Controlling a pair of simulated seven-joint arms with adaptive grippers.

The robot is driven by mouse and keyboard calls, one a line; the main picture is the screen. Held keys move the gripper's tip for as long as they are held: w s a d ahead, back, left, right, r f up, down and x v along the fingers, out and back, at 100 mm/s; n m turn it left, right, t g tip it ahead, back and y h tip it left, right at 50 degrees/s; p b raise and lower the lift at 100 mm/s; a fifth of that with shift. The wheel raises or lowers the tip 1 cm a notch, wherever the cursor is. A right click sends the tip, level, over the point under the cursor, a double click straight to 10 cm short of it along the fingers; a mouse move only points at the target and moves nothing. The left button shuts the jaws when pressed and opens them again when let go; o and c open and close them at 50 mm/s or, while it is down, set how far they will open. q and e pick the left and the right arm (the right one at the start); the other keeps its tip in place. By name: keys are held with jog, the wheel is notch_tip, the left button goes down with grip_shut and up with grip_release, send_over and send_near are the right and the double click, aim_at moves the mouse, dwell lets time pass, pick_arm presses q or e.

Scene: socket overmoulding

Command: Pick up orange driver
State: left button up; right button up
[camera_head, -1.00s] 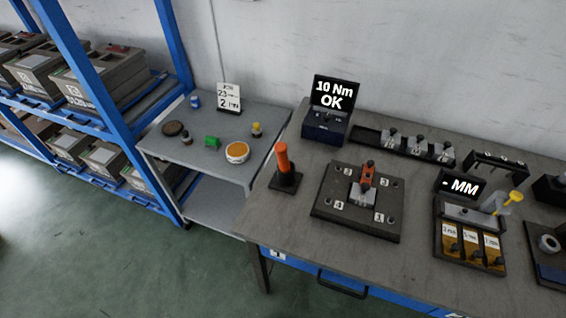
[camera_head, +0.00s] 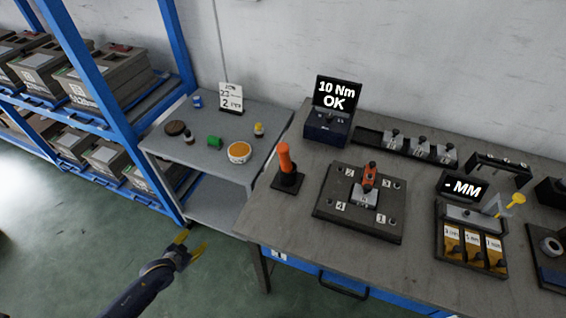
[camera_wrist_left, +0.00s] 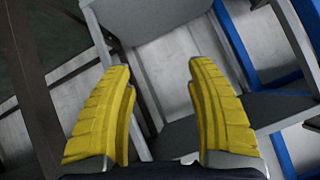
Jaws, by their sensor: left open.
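The orange driver (camera_head: 285,160) stands upright in a black holder (camera_head: 288,182) near the left end of the workbench. My left gripper (camera_head: 189,242) is low at the front, left of the bench and below its top, well apart from the driver. In the left wrist view its two yellow fingers (camera_wrist_left: 160,85) are spread with nothing between them. The driver does not show in the left wrist view. My right gripper is not in view.
A fixture plate (camera_head: 330,208) with numbered corners lies right of the driver. Behind it stands a "10 Nm OK" display (camera_head: 337,93). A grey side table (camera_head: 205,155) with small items adjoins the bench. Blue shelving (camera_head: 172,45) stands at left.

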pick_arm(q)
jog(key=w+d+r+t+h, duration=0.1)
jog(key=w+d+r, duration=0.1)
jog(key=r, duration=0.2)
jog(key=w+d+r+m+h, duration=0.1)
jog(key=d+r, duration=0.1)
jog(key=r, duration=0.2)
jog(key=w+d+r+t+h, duration=0.1)
jog(key=w+d+r, duration=0.1)
jog(key=r, duration=0.2)
jog(key=m+h, duration=0.2)
jog(key=h, duration=0.6)
send_near(281, 162)
jog(key=x, duration=1.2)
jog(key=shift+a+f, duration=0.1)
grip_shut()
